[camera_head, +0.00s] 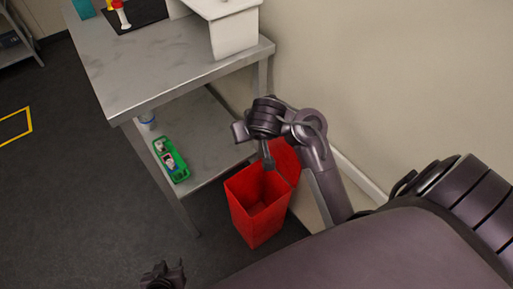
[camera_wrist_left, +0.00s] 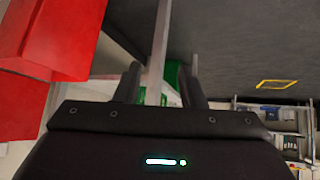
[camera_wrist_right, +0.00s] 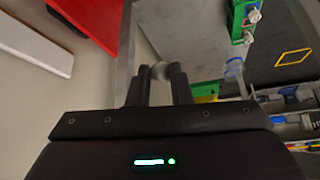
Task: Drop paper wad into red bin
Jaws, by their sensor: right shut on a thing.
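The red bin (camera_head: 262,222) stands on the floor beside the metal table, its lid raised at the back. Its red side also shows in the left wrist view (camera_wrist_left: 50,40) and the right wrist view (camera_wrist_right: 92,18). My right gripper (camera_wrist_right: 157,75) is shut on a small greyish paper wad (camera_wrist_right: 159,69), seen between its fingertips. In the head view the right gripper (camera_head: 268,164) hangs above the bin opening; the wad cannot be made out there. My left gripper (camera_head: 166,270) is low at the bottom edge, and its fingers (camera_wrist_left: 160,80) are apart and empty.
The metal table (camera_head: 135,65) stands left of the bin, with a lower shelf (camera_head: 205,140) holding a green tray (camera_head: 172,160). A white box (camera_head: 233,35) stands on top. The wall is close on the right. The floor at left is clear.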

